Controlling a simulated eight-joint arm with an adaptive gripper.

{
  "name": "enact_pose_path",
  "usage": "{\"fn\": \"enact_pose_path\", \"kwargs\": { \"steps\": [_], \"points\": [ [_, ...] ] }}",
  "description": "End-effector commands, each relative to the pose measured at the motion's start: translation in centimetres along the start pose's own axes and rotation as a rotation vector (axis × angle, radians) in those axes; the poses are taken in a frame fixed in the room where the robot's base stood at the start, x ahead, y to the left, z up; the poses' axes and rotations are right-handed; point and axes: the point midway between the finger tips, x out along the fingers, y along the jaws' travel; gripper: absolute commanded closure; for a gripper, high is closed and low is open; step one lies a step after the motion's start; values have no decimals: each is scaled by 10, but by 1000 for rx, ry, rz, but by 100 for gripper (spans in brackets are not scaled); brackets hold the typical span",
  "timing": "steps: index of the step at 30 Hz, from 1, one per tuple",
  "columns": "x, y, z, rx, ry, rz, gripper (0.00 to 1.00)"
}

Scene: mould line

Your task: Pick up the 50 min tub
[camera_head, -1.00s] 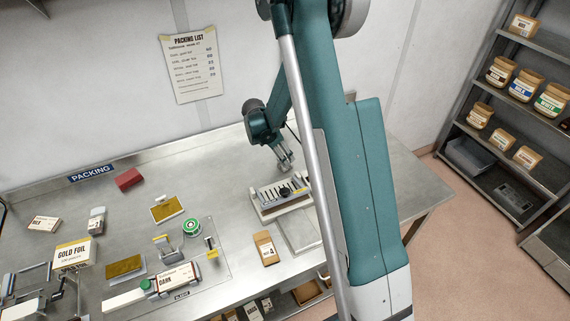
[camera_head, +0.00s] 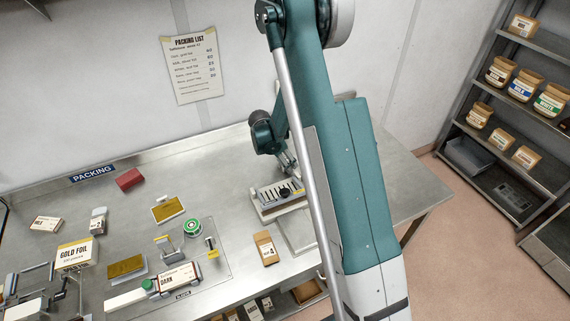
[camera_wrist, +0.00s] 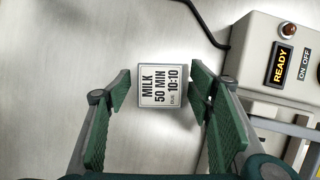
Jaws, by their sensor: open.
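The 50 min tub (camera_wrist: 160,86) shows in the wrist view as a small, light square top with a label reading MILK, 50 MIN and 10:10. It sits on the bare steel bench. My gripper (camera_wrist: 162,100) is open, with one green finger to the left of the tub and one to the right. The right finger is very close to the tub's edge; I cannot tell whether they touch. In the head view my gripper (camera_head: 291,166) is partly behind my arm, and the tub is hidden there.
A grey box with a READY display (camera_wrist: 279,65) and a red lamp stands right of the tub, with a dark cable (camera_wrist: 212,38) above. A slotted device (camera_head: 279,192) is near my gripper in the head view. Bench left of the tub is clear.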

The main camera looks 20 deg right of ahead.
Motion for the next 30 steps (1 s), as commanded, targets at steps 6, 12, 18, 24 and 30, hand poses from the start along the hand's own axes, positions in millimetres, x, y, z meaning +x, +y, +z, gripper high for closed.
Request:
{"fn": "enact_pose_path", "kwargs": {
  "steps": [6,12,18,24,30],
  "points": [
    [0,0,0,0,0,0,48],
    [0,0,0,0,0,0,48],
    [0,0,0,0,0,0,59],
    [0,0,0,0,0,0,79],
    [0,0,0,0,0,0,79]
  ]
}}
